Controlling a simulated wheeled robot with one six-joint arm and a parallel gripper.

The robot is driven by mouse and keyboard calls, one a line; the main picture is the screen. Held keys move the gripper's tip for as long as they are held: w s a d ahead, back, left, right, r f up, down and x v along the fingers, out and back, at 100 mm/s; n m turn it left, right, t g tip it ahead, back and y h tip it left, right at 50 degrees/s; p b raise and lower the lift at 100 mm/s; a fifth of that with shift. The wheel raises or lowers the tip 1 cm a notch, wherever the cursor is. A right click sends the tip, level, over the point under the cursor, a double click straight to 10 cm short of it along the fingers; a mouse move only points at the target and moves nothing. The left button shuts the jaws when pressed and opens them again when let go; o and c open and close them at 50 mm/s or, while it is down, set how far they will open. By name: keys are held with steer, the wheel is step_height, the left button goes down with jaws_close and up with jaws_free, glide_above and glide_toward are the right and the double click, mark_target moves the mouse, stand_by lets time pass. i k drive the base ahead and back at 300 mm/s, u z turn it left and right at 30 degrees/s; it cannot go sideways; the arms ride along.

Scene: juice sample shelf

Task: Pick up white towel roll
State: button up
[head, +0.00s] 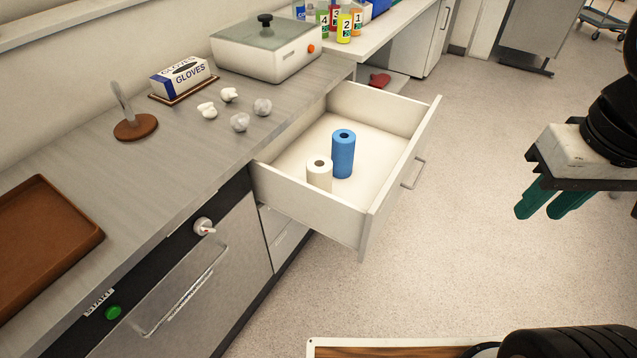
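The white towel roll (319,178) stands upright inside the open drawer, near its front left side. A taller blue roll (343,155) stands upright just behind it and to its right. The drawer (379,104) is pulled out from under the counter, and its side wall hides the base of the white roll. My gripper (590,206), with teal fingers, hangs at the right edge of the picture, in the air and well apart from the drawer. It looks open and empty, and part of it is cut off by the frame.
Numbered bottles (344,28) stand farther back. Open floor (480,220) lies right of the drawer.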

mark_target(319, 183)
steer(key=u, duration=0.95)
steer(key=k, duration=1)
steer(key=u, duration=0.55)
steer(key=i, duration=1.5)
steer(key=z, duration=0.75)
